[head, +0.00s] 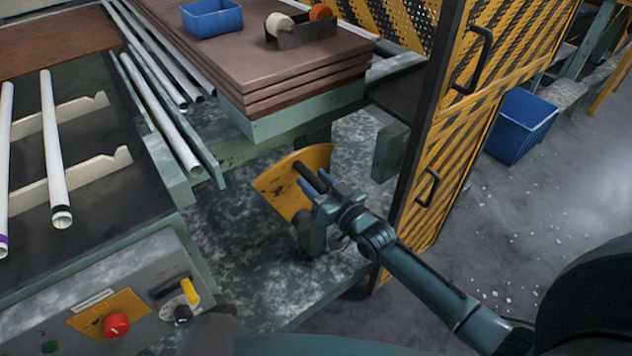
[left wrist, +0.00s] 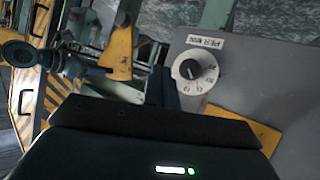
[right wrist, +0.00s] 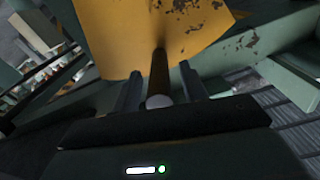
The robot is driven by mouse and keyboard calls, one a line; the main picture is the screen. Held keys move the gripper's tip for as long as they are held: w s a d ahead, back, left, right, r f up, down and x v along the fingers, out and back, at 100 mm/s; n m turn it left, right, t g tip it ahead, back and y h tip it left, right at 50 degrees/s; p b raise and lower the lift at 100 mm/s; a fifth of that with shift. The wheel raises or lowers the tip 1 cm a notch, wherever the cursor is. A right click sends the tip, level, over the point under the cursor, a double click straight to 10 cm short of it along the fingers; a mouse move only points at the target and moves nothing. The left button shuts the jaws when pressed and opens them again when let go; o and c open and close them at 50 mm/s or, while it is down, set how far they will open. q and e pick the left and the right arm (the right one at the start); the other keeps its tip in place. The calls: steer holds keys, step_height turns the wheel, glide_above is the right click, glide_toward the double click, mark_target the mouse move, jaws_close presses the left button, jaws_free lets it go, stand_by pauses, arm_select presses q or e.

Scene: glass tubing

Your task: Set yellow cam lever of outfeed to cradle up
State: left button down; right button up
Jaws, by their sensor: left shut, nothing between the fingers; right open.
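The yellow cam lever is a worn yellow curved plate (head: 283,188) with a dark bar handle (head: 308,176), low beside the outfeed table. My right gripper (head: 325,187) is at this handle. In the right wrist view the open fingers (right wrist: 160,88) stand on either side of the bar (right wrist: 158,72), whose pale round end (right wrist: 158,101) faces the camera. I cannot tell whether either finger touches it. The yellow plate (right wrist: 150,35) is just beyond. My left gripper (left wrist: 162,82) is shut and empty near the dial (left wrist: 195,70) of the control panel.
The control panel (head: 55,300) has a red button (head: 116,325) and a small yellow handle (head: 190,291). Glass tubes (head: 53,150) lie on the left rack. Brown stacked boards (head: 250,65) stand above the lever. A yellow-black guard (head: 440,160) stands close right of my right gripper.

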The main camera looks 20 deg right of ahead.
steer(key=shift+w, duration=0.1)
jaws_close()
stand_by(0.4)
